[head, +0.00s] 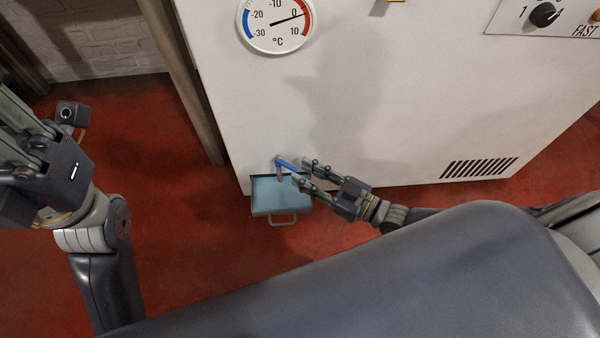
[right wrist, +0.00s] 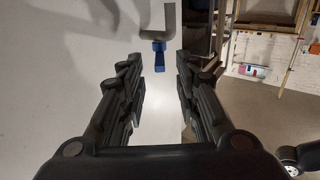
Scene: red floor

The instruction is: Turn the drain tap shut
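The drain tap has a blue lever (head: 287,164) and sits low on the front of the white freezer, near its left end. In the right wrist view the blue lever (right wrist: 159,58) shows beyond my fingers, with the grey tap spout (right wrist: 157,22) next to it. My right gripper (head: 301,171) is open, with its fingers apart at the lever's right end. I cannot tell whether a finger touches it. A pale blue drip tray (head: 282,196) with a handle is below the tap. My left gripper's fingers do not show; only its wrist is at the left edge.
The white freezer front (head: 400,110) fills the back, with a round thermometer dial (head: 276,22), a knob panel (head: 543,14) and a dark vent (head: 478,168). A wooden post (head: 190,85) stands at its left. The red floor (head: 180,230) is clear to the left of the tray.

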